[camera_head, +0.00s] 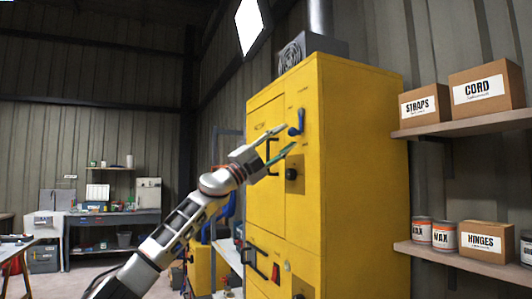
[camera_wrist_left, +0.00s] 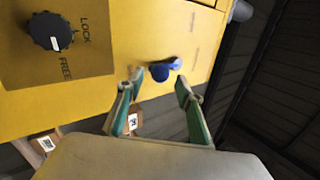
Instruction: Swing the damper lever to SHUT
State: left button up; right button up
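The damper lever is a small blue handle (camera_head: 297,123) on the upper front of a tall yellow cabinet (camera_head: 362,160). In the left wrist view the blue lever (camera_wrist_left: 162,71) shows ahead of the fingertips and between them in the picture, with a rounded knob at its lower left end. Small labels beside it are too faint to read. My left gripper (camera_head: 288,137) is open, its two green-lined fingers pointing at the lever; in the wrist view the gripper (camera_wrist_left: 160,80) is empty. I cannot tell how large the gap to the lever is. My right gripper is out of view.
A black knob (camera_wrist_left: 50,31) marked LOCK and FREE sits below the lever; it also shows in the head view (camera_head: 291,174). Black door handles (camera_head: 271,156) stick out nearby. Shelves with boxes (camera_head: 486,88) and cans stand right. A workbench (camera_head: 110,215) stands far left.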

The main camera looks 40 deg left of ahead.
pick_arm(q)
jog(key=v, duration=0.9)
jog(key=shift+s, duration=0.2)
jog(key=shift+a, duration=0.1)
dwell(0.6)
jog(key=shift+f, duration=0.1)
